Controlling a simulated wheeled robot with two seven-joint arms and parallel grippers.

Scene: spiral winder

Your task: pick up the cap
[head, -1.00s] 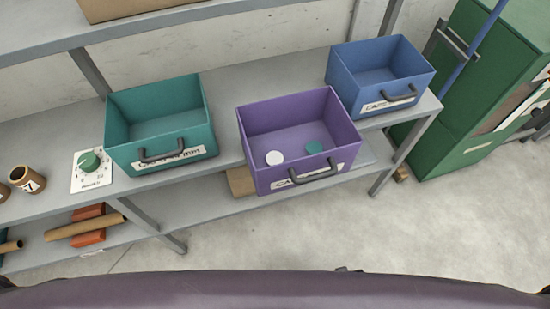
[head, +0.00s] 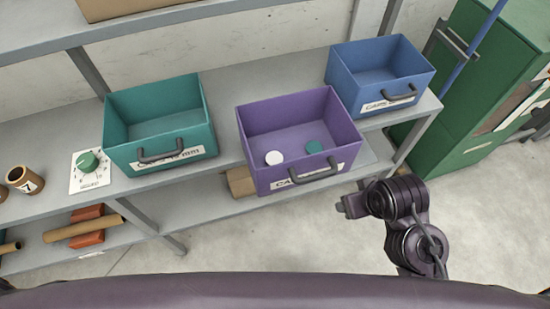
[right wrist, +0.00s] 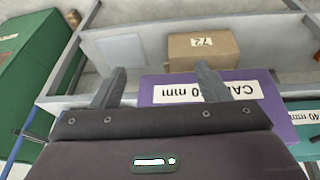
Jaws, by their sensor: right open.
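My right gripper (head: 352,203) is low at the right, in front of and apart from the bin. In the right wrist view its two fingers (right wrist: 162,82) are spread and empty, with the purple bin front (right wrist: 160,92) beyond them. The caps are hidden in that view. My left gripper is not in view.
A teal bin (head: 160,153) stands left of the purple one and a blue bin (head: 372,118) right of it. A cardboard box (right wrist: 203,52) is on the lower shelf. A green cabinet (head: 475,120) stands right. The floor in front is clear.

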